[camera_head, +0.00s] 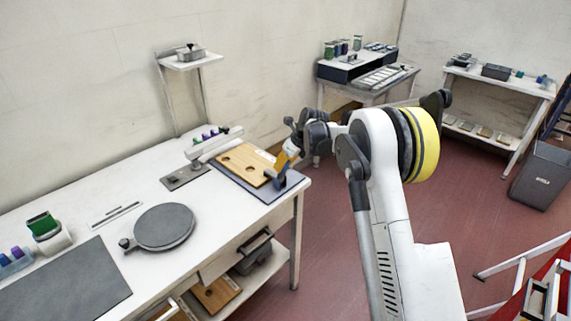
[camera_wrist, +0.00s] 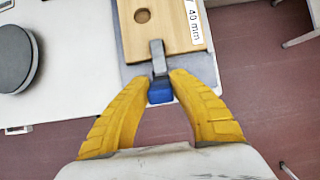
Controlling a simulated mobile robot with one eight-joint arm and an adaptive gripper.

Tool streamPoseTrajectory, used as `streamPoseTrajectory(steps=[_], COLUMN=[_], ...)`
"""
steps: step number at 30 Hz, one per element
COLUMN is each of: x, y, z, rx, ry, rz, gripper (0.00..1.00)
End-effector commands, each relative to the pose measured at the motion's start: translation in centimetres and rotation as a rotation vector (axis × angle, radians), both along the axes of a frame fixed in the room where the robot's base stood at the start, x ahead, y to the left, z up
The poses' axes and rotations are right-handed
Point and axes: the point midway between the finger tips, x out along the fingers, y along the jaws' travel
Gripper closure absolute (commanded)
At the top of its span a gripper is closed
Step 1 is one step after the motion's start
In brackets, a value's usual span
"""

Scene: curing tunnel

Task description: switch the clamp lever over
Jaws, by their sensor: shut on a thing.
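The clamp lever has a grey metal arm (camera_wrist: 157,58) and a blue handle (camera_wrist: 160,93). It stands at the front end of a light wooden board with round holes (camera_wrist: 183,25), which also shows in the head view (camera_head: 246,164). My gripper (camera_wrist: 163,80) has its yellow fingers on either side of the lever and is shut on it by the blue handle. In the head view my gripper (camera_head: 285,163) reaches in from the right at the bench corner, and the fingers partly hide the lever.
The board lies on a dark grey plate (camera_head: 268,191) near the right end of the white bench (camera_head: 120,190). A round grey turntable (camera_head: 164,226) stands to the left.

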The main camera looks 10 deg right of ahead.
Motion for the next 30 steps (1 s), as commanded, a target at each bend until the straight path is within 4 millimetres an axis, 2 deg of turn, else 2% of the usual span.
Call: streamPoseTrajectory(steps=[17,18,20,21,30], x=[0.17,0.18,0.18,0.19,0.14], y=[0.21,0.21,0.21,0.21,0.13], z=[-0.10,-0.09,-0.09,-0.08,0.12], rx=[-0.022,-0.022,-0.021,-0.021,-0.021], ry=[0.032,0.032,0.032,0.032,0.030], rz=[0.002,0.002,0.002,0.002,0.000], gripper=[1.00,0.72,0.54,0.51,0.51])
